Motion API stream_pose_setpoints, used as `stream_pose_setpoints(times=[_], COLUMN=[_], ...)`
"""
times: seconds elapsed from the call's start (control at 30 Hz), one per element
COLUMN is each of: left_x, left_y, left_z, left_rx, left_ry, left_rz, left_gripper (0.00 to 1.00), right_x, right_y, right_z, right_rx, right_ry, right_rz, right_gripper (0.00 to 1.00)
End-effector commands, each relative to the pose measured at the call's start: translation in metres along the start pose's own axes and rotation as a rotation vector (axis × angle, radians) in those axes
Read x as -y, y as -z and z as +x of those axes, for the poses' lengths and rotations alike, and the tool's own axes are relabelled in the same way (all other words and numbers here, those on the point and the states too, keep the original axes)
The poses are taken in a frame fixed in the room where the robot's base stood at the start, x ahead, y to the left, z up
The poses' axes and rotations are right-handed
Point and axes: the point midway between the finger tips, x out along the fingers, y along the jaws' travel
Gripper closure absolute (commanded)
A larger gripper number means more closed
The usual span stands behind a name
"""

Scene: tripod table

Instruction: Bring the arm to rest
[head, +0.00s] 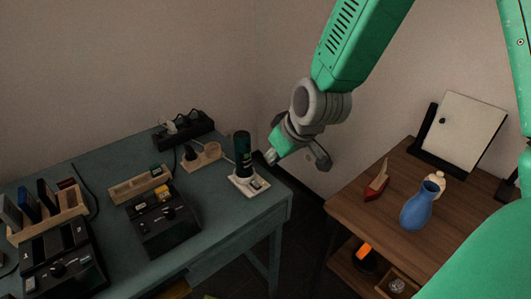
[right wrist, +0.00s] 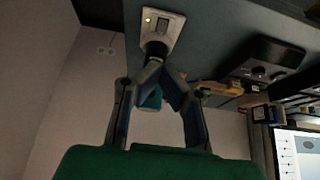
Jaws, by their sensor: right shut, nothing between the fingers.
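My right arm reaches in from the top of the head view. Its gripper (head: 271,157) hangs above the right end of the blue-green table (head: 225,215), close to a dark green bottle (head: 243,155). In the right wrist view the gripper's two fingers (right wrist: 161,72) come together at the tips, shut with nothing between them. The bottle (right wrist: 150,98) shows partly behind the fingers there. I cannot tell the exact gap between gripper and bottle. My left gripper is not in view.
Black devices (head: 160,222), wooden holders (head: 140,186) and a power strip (head: 184,131) crowd the blue-green table. A brown table (head: 342,205) at right bears a blue vase (head: 418,207), a small red object (head: 377,183) and a white panel (head: 462,130). A floor gap separates the tables.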

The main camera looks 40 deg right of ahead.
Motion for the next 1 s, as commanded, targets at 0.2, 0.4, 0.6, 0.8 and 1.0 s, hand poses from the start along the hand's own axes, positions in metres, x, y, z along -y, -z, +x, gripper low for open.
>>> stream_pose_setpoints(times=[0.2, 0.4, 0.6, 0.8, 1.0], left_x=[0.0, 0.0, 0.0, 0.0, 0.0], left_y=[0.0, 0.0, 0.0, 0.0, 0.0], left_z=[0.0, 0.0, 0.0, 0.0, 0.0], left_rx=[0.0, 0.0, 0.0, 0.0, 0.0], left_ry=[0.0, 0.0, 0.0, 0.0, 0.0], left_rz=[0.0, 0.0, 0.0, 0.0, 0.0], left_gripper=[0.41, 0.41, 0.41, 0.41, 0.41], right_x=[0.0, 0.004, 0.019, 0.041, 0.055], right_y=[0.0, -0.035, -0.145, -0.26, -0.324], right_z=[0.0, 0.024, 0.077, 0.097, 0.095], right_rx=[0.0, 0.064, 0.233, 0.383, 0.463], right_ry=[0.0, -0.015, -0.041, -0.034, -0.019], right_rz=[0.0, 0.001, 0.004, 0.01, 0.02], right_gripper=[1.0, 1.0, 1.0, 1.0, 1.0])
